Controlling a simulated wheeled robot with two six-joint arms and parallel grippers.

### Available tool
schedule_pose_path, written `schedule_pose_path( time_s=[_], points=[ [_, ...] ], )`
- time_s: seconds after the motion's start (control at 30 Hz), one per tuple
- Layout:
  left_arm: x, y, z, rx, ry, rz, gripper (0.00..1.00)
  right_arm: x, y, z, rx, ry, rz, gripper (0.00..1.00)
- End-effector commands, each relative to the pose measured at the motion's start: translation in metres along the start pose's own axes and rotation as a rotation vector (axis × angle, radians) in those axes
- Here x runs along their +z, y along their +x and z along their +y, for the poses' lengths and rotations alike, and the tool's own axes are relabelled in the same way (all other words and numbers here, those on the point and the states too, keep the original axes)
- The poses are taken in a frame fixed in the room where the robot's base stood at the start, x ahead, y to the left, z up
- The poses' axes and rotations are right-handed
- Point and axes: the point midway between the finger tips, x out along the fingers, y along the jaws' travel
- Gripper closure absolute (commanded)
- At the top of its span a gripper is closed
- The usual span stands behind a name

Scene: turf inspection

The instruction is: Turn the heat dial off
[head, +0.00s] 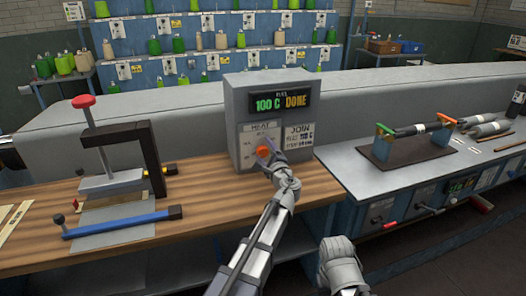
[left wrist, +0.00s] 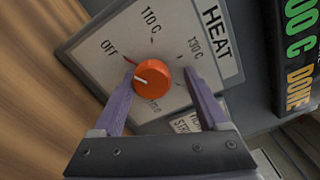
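The heat dial is an orange round knob (head: 263,152) on the front of a grey control box (head: 237,105). In the left wrist view the dial (left wrist: 152,75) has a white mark pointing to the lower left, away from the OFF label (left wrist: 110,48). The labels 110 C and 130 C also show, and a lower label is partly hidden. My left gripper (left wrist: 158,73) is open, with one finger on each side of the dial. The left finger is close to the knob and the right finger has a visible gap. My right gripper's fingers do not show.
The box display (head: 281,102) reads 100 C DONE. A press with a red knob (head: 84,101) stands on the wooden bench to the left. A grey bench (head: 370,185) with a roller fixture is to the right.

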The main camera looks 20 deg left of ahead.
Motion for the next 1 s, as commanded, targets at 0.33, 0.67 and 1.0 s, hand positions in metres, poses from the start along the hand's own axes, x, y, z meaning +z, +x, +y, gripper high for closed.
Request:
schedule_pose_path(
  time_s=[0.33,0.67,1.0],
  points=[
    [0.002,-0.001,0.002,0.003,-0.001,-0.001,0.16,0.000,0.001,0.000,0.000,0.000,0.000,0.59],
    [0.004,-0.045,-0.002,0.002,-0.001,0.001,0.16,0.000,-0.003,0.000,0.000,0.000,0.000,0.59],
    [0.003,-0.078,-0.005,0.002,-0.001,0.002,0.16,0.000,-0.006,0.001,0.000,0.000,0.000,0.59]
  ],
)
